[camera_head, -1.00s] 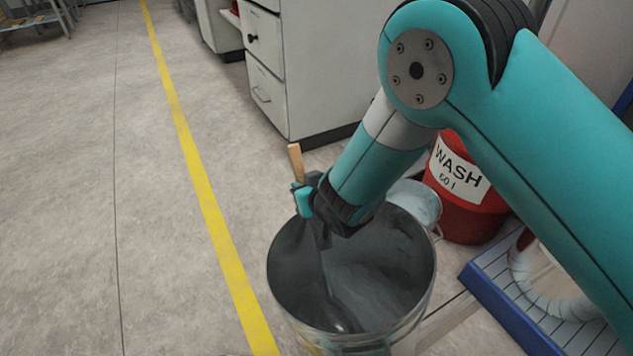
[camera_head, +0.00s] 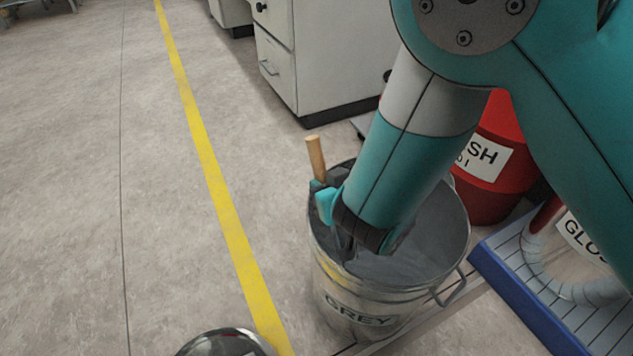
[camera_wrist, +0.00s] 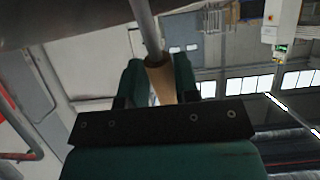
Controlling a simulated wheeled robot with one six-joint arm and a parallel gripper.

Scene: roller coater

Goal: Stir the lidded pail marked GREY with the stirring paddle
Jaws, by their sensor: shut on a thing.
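The pail marked GREY (camera_head: 360,317) stands on the floor, open at the top in the head view, with grey material inside. My gripper (camera_head: 331,206) is over the left part of its mouth, near the rim. It is shut on the stirring paddle, whose wooden handle (camera_head: 316,158) sticks up above the fingers. The paddle's lower part reaches down into the pail, mostly hidden by my gripper and the pail wall. In the wrist view, the wooden handle (camera_wrist: 160,82) lies between the two fingers, with a grey shaft beyond it.
A red WASH container (camera_head: 495,165) stands behind the pail to the right. A blue-edged slatted platform (camera_head: 515,290) lies at right, with a hose on it. A shiny round metal thing (camera_head: 225,343) shows at the bottom edge. White cabinets (camera_head: 325,60) stand behind. Floor at left is clear.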

